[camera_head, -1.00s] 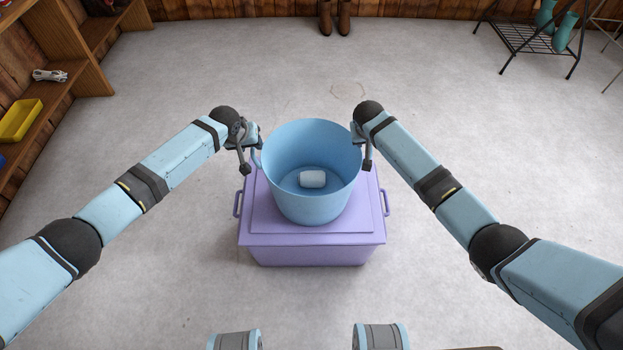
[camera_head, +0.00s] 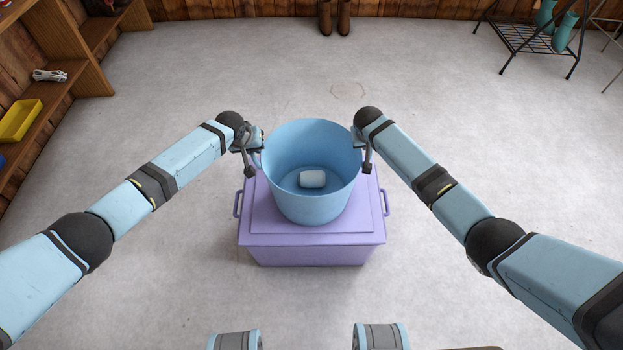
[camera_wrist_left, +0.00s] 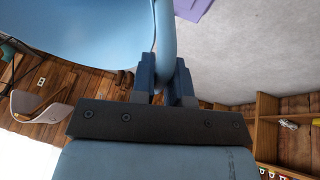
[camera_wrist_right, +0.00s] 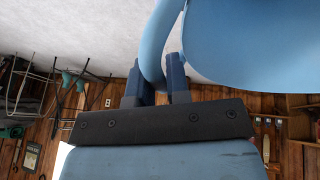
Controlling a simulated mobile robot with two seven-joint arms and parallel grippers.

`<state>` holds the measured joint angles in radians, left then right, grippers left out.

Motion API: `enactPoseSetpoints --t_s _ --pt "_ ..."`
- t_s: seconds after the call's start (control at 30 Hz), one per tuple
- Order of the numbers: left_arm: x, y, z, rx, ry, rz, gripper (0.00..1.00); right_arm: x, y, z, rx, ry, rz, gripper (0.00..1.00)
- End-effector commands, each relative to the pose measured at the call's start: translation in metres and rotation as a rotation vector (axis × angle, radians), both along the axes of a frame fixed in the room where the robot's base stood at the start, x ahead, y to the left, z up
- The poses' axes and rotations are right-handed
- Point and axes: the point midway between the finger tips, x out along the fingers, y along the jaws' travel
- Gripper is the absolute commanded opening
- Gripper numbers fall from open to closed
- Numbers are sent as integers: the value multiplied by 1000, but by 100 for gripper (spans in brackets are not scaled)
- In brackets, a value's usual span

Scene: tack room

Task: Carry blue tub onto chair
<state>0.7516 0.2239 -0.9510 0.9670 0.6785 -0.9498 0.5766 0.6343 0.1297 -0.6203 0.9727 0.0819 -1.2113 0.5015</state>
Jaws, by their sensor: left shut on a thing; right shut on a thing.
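The blue tub (camera_head: 312,207) stands upright on a purple lidded box (camera_head: 310,252) in the head view, with a small white cup-like item (camera_head: 312,179) lying on its side inside. My left gripper (camera_head: 257,146) is at the tub's left side; the left wrist view shows its fingers (camera_wrist_left: 165,78) shut on the tub's handle (camera_wrist_left: 165,35). My right gripper (camera_head: 360,142) is at the tub's right side; the right wrist view shows its fingers (camera_wrist_right: 157,80) shut on the other handle (camera_wrist_right: 154,45). No seat of a chair is clear in the head view.
Wooden shelves (camera_head: 75,60) with a yellow tray (camera_head: 19,120) stand at the left. Brown boots (camera_head: 335,18) stand by the back wall. A dark metal rack (camera_head: 530,40) with teal boots (camera_head: 564,32) is at the back right. The grey floor around the box is wide and clear.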

Motion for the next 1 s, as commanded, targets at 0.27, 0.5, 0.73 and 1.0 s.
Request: enactPoseSetpoints --t_s 0.27,0.5,0.73,1.0 --pt "0 0 4 1 -1 -2 0 1 0 5 1 -2 -1 0" --pt "0 0 22 2 0 -1 0 1 -1 23 0 -3 -3 0" --pt "0 0 45 2 0 -1 0 1 -1 46 0 -3 -3 0" --pt "0 0 51 2 1 -2 0 1 -1 52 0 -3 -3 0"
